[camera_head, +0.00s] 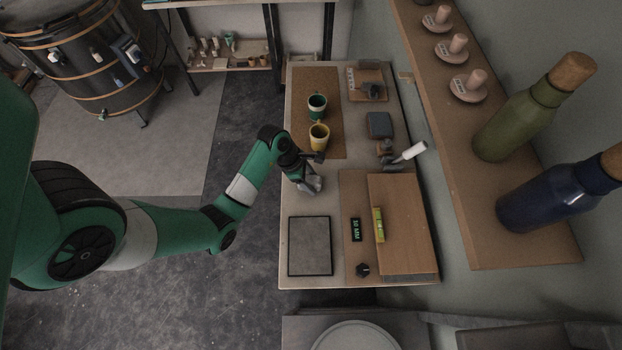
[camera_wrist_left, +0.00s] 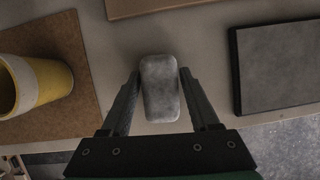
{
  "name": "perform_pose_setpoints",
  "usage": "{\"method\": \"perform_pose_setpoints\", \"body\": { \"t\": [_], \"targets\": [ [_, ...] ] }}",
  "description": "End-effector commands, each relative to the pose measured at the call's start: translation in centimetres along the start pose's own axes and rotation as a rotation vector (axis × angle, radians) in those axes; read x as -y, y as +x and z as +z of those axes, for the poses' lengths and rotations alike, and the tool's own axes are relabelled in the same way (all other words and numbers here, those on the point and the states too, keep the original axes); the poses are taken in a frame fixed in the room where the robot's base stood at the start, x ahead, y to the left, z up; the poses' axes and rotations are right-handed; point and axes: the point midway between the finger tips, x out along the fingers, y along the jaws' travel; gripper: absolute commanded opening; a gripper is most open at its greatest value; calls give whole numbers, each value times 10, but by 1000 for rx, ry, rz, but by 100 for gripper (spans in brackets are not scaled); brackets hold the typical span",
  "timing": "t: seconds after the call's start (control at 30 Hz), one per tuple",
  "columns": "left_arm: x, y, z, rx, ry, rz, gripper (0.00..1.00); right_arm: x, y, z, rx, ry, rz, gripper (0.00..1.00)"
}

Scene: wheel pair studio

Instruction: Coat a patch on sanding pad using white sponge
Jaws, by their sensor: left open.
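The white sponge (camera_wrist_left: 160,88), a pale grey rounded block, lies on the light tabletop between the two fingers of my left gripper (camera_wrist_left: 159,76) in the left wrist view. The gripper is open, with one finger on each side of the sponge. In the head view my left gripper (camera_head: 306,172) is over the sponge (camera_head: 314,184) and partly hides it. The sanding pad (camera_head: 310,246) is a flat grey square with a dark edge, lying nearer the front of the table; it also shows at the right of the left wrist view (camera_wrist_left: 280,66). My right gripper is not in view.
A yellow mug (camera_head: 319,138) and a green mug (camera_head: 316,106) stand on a brown mat (camera_head: 326,82) beyond the gripper. A wooden board (camera_head: 405,220) with a yellow level (camera_head: 379,225) lies right of the pad. Bare tabletop separates sponge and pad.

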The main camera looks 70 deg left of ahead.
Motion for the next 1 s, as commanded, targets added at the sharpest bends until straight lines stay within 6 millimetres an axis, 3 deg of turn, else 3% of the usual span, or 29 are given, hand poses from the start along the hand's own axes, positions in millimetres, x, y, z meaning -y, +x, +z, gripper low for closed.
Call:
{"method": "perform_pose_setpoints", "body": {
  "t": [0.9, 1.0],
  "targets": [
    [0, -12, 5, 0, 0, 0, 62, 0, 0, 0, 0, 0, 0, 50],
    [0, -12, 5, 0, 0, 0, 46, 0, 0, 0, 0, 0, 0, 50]
  ]
}}
